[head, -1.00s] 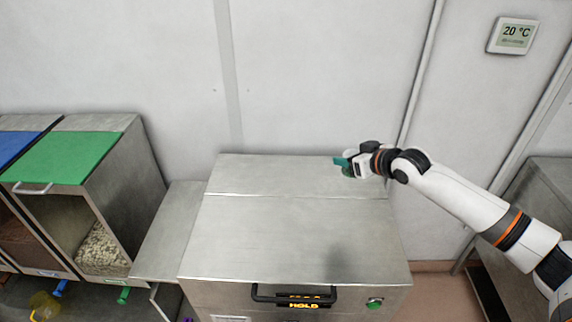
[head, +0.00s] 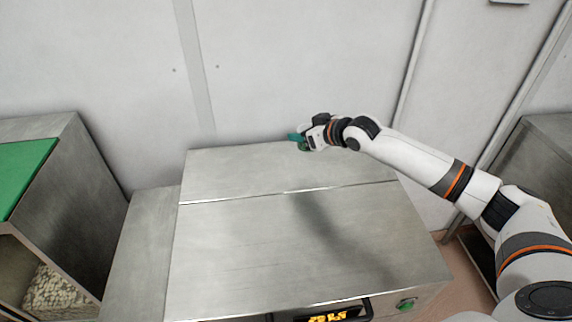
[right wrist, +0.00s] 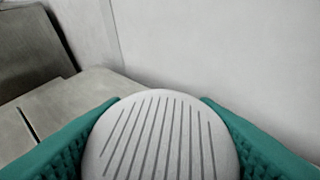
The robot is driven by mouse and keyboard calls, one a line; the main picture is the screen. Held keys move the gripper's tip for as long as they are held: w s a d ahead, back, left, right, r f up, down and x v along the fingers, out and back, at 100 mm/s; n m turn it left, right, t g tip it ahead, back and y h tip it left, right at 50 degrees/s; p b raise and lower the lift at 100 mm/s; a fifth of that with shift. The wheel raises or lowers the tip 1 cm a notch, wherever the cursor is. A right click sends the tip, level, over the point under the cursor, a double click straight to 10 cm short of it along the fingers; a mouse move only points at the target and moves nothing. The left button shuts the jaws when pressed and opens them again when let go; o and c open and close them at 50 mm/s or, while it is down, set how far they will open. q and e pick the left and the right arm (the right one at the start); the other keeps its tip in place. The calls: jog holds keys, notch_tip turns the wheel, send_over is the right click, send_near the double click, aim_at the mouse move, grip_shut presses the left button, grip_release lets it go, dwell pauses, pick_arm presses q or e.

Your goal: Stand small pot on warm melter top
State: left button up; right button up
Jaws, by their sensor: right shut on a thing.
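The melter is a broad steel cabinet with a flat, bare top (head: 290,240) and a seam across its rear part. My right gripper (head: 303,142) is at the top's back edge in the head view, near the wall. Its green fingers are shut on the small pot (right wrist: 160,138), whose round, pale, grooved face shows between them in the right wrist view. In the head view the pot is mostly hidden by the gripper. I cannot tell its exact height above the top. My left gripper is not in view.
A pale wall (head: 290,70) stands close behind the melter. A lower steel side shelf (head: 145,250) adjoins it on the left, beside a green-lidded bin (head: 25,165) of pale pieces. A black handle and a green knob (head: 406,304) sit on the melter's front. The top is clear.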

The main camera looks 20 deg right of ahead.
notch_tip(320, 180, down, 6)
jog(key=shift+s+p, duration=0.15)
jog(key=shift+p, duration=0.5)
notch_tip(320, 180, down, 3)
jog(key=shift+f+p, duration=0.15)
jog(key=shift+p, duration=0.15)
jog(key=shift+f, duration=0.1)
jog(key=shift+f, duration=0.1)
jog(key=o, duration=1)
jog(key=shift+o, duration=0.2)
